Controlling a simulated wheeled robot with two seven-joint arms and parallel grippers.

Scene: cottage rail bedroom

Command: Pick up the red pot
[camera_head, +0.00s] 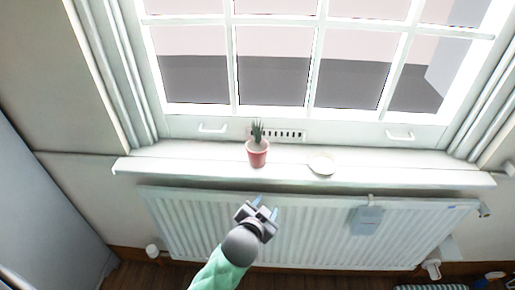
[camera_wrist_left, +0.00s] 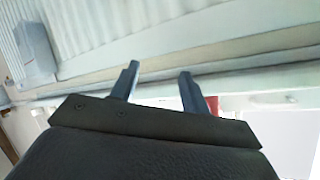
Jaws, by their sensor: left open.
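The red pot (camera_head: 258,158) with a spiky green plant (camera_head: 257,132) stands upright on the white window sill in the head view. My left gripper (camera_head: 264,206) is open and empty, below the sill and just under the pot, apart from it. In the left wrist view the two dark fingers (camera_wrist_left: 158,78) are spread with nothing between them. A small piece of the red pot (camera_wrist_left: 212,104) shows beside the right-hand finger; the rest of it is hidden there. My right gripper is not in view.
A small pale round dish (camera_head: 321,163) sits on the sill (camera_head: 400,168) to the pot's right. The window with two white handles is behind. A white radiator (camera_head: 320,235) is below the sill, with a grey-blue box (camera_head: 367,219) hanging on it.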

